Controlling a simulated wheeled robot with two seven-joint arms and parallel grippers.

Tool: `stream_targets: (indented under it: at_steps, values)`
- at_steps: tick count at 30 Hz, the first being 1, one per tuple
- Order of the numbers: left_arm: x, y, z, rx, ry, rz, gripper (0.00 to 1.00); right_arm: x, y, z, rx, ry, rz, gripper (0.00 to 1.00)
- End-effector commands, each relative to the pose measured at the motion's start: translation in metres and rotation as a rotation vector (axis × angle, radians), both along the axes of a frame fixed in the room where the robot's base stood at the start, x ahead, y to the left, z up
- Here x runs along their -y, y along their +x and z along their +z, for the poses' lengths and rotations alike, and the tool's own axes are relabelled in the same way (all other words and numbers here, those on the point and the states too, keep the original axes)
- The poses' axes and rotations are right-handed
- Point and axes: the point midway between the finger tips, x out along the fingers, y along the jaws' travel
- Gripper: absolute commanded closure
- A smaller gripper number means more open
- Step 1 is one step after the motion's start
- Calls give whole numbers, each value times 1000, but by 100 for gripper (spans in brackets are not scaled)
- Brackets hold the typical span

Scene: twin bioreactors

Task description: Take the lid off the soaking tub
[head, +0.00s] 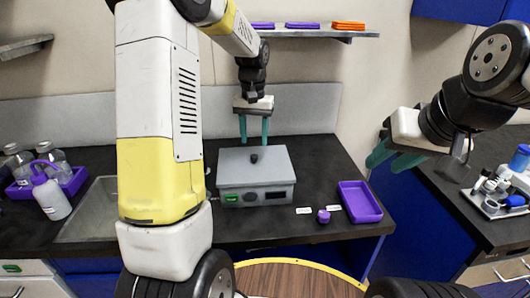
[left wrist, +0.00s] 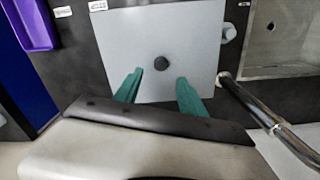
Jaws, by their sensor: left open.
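The soaking tub (head: 240,199) is a grey box with a green-lit front panel on the dark bench. Its flat grey lid (head: 232,161) is on it, with a small black knob (head: 254,158) in the middle. My left gripper (head: 254,141) is open and empty, pointing down above and behind the knob. In the left wrist view the lid (left wrist: 190,35) and knob (left wrist: 161,63) show just beyond the tips of my left gripper (left wrist: 160,76), with the fingers spread to either side. My right gripper (head: 385,163) is open and empty, off to the right.
A purple tray (head: 360,202) and a small purple-capped item (head: 323,216) are right of the tub. A sink (head: 92,212) and purple caddy with bottles (head: 62,180) are left. A shelf (head: 318,33) hangs behind. A tool tray (head: 498,199) sits on the right bench.

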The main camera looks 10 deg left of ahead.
Motion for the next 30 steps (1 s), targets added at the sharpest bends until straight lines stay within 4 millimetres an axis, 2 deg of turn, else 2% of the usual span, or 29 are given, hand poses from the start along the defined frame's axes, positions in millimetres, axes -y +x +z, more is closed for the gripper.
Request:
stream_targets:
  at_steps: [12, 21, 28, 30]
  values:
    - [1, -7, -55, -2, 0, 0, 52, 0, 0, 0, 0, 0, 0, 64]
    - [1, -6, -59, 2, 0, 0, 52, 0, 0, 0, 0, 0, 0, 64]
    - [1, -6, -59, 1, 0, 0, 97, 0, 0, 0, 0, 0, 0, 64]
    - [1, -6, -59, 1, 0, 0, 100, 0, 0, 0, 0, 0, 0, 64]
